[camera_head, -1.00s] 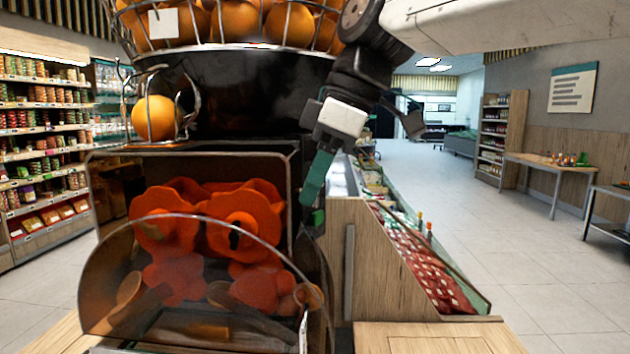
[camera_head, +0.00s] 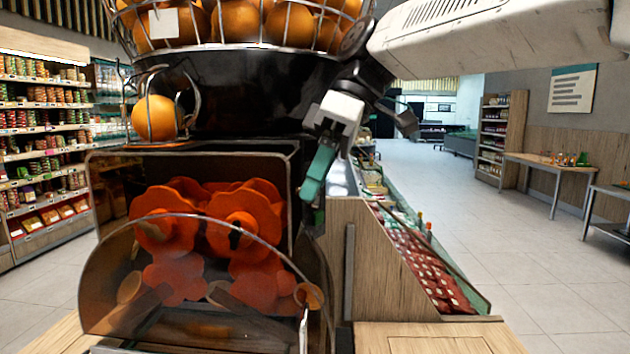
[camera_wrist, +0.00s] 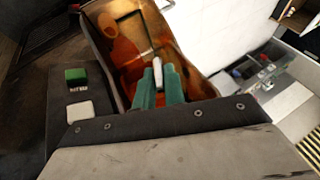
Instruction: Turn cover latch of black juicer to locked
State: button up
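The black juicer (camera_head: 225,100) stands at the left centre of the head view. My gripper (camera_head: 309,190) points down beside the juicer's upper right front corner. In the wrist view, its two green fingers (camera_wrist: 158,75) show a narrow gap and point at the cover. A small pale piece (camera_wrist: 170,76), perhaps the latch, shows by the fingertips. I cannot tell whether they touch it.
A green button (camera_wrist: 76,75) and a white button (camera_wrist: 80,110) sit on a dark panel left of my fingers. A basket of oranges (camera_head: 230,22) tops the juicer. A wooden display counter (camera_head: 385,265) stands close on the right. Open floor (camera_head: 540,260) lies farther right.

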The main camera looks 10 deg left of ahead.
jog(key=o, duration=0.4)
jog(key=shift+c, duration=0.2)
jog(key=v, duration=0.7)
jog(key=shift+w+r, duration=0.15)
jog(key=shift+r, duration=0.2)
jog(key=shift+d, duration=0.1)
